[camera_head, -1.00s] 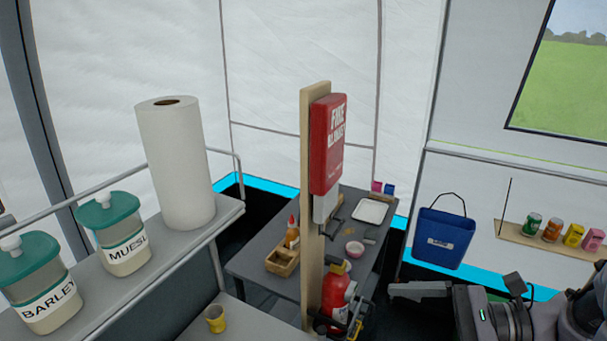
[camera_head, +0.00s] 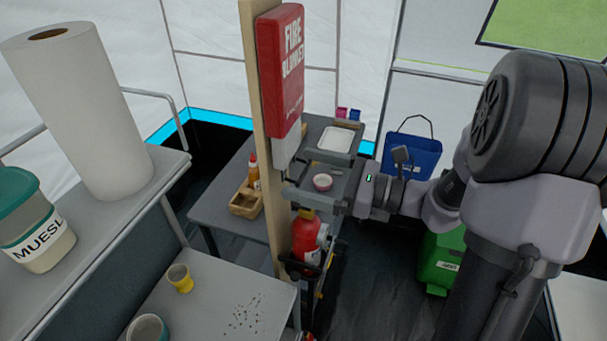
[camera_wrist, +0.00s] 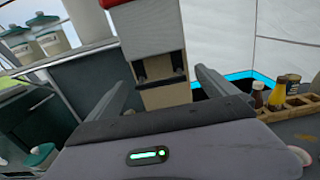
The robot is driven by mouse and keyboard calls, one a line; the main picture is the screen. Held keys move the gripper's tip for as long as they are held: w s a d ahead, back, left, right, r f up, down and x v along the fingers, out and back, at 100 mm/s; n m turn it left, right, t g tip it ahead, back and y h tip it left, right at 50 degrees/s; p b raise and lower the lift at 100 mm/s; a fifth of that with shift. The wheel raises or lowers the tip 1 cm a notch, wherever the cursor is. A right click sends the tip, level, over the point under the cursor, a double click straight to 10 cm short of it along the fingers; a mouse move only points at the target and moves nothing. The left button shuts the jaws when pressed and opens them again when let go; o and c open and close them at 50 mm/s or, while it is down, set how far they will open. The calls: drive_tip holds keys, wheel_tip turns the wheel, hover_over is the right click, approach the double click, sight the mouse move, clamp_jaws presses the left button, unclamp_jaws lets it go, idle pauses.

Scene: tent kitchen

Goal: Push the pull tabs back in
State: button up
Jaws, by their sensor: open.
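The red fire blanket case (camera_head: 281,75) is fixed to an upright wooden post (camera_head: 257,140). A pale grey-white piece (camera_head: 286,152) hangs out below its bottom edge. In the wrist view this pale piece (camera_wrist: 148,42) hangs under a strip of red (camera_wrist: 113,2), with dark ends side by side at its foot (camera_wrist: 141,80); these look like the pull tabs, though I cannot make out each one clearly. My gripper (camera_head: 292,179) is open and empty, just right of the post and below the pale piece. In the wrist view the fingers (camera_wrist: 163,82) spread either side of the post, apart from the tabs.
A red extinguisher (camera_head: 307,243) stands low by the post, below my gripper. A shelf with a paper roll (camera_head: 85,115) is at left.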

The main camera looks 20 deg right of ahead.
sight(304, 171)
drive_tip(key=shift+w+a, duration=0.35)
drive_tip(key=c, duration=2.1)
wheel_tip(304, 171, up, 7)
drive_tip(key=p, duration=0.6)
drive_tip(key=shift+r, duration=0.2)
drive_tip(key=shift+w+f, duration=0.1)
drive_tip(key=o, duration=2)
drive_tip(key=shift+o, duration=0.5)
